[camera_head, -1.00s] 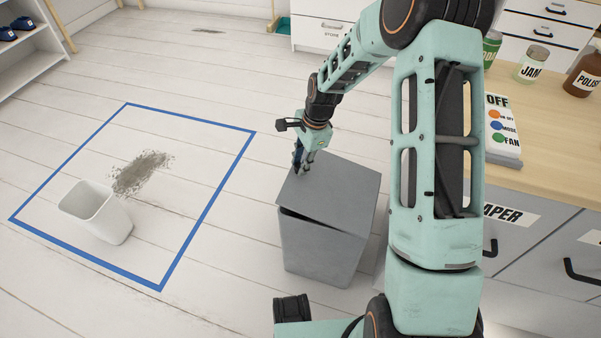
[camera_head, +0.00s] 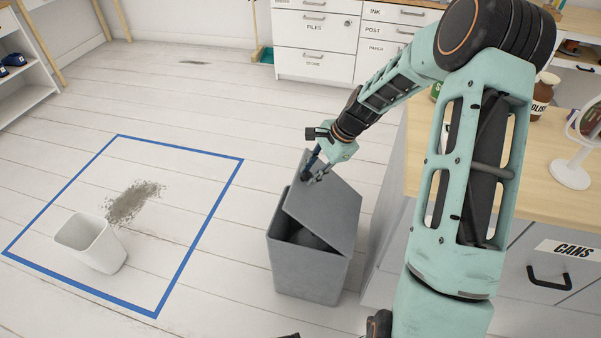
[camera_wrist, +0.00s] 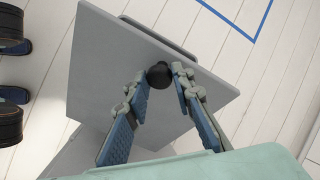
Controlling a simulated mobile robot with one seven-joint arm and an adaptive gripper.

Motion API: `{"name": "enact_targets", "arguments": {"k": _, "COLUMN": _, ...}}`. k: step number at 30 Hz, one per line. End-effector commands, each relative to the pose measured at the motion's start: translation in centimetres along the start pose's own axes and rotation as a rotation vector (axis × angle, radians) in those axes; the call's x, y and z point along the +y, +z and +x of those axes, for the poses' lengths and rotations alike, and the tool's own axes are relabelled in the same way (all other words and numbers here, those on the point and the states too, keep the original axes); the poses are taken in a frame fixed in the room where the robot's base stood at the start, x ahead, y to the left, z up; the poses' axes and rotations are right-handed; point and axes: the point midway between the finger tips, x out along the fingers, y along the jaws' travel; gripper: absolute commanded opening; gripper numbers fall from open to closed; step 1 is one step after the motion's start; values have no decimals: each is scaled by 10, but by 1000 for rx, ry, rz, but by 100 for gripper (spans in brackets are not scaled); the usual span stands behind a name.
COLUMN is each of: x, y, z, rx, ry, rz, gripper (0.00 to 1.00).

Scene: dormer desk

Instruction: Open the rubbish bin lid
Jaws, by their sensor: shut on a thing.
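The grey rubbish bin (camera_head: 305,268) stands on the floor beside the counter. Its lid (camera_head: 325,212) is tilted up, with a dark gap between it and the rim and a dark rounded shape inside. My gripper (camera_head: 312,173) is at the lid's raised edge. In the wrist view the lid (camera_wrist: 120,75) fills the middle, and my gripper (camera_wrist: 160,85) has its blue-padded fingers on either side of a round black knob (camera_wrist: 159,75) on the lid, shut on it. The fingers partly hide the knob in the head view.
A blue floor outline (camera_head: 200,235) at left surrounds a white basket (camera_head: 90,243) and a patch of grey dirt (camera_head: 134,202). The counter (camera_head: 545,150) with drawers stands close on the right. Open floor lies between outline and bin.

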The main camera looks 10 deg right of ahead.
Motion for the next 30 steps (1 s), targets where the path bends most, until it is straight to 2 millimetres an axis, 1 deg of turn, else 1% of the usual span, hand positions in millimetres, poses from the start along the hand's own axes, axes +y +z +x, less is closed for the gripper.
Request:
{"name": "enact_targets", "arguments": {"k": 1, "x": 12, "y": -8, "z": -7, "rx": 7, "ry": 18, "rz": 6, "gripper": 0}}
{"name": "enact_targets", "arguments": {"k": 5, "x": 20, "y": -16, "z": -22, "rx": 7, "ry": 20, "rz": 7, "gripper": 0}}
{"name": "enact_targets", "arguments": {"k": 9, "x": 32, "y": -27, "z": -42, "rx": 6, "ry": 21, "rz": 9, "gripper": 0}}
{"name": "enact_targets", "arguments": {"k": 15, "x": 47, "y": -40, "z": -60, "rx": 4, "ry": 22, "rz": 8, "gripper": 0}}
{"name": "enact_targets", "arguments": {"k": 21, "x": 56, "y": -48, "z": -69, "rx": 1, "ry": 23, "rz": 7, "gripper": 0}}
{"name": "enact_targets", "arguments": {"k": 30, "x": 60, "y": -51, "z": -71, "rx": 0, "ry": 23, "rz": 6, "gripper": 0}}
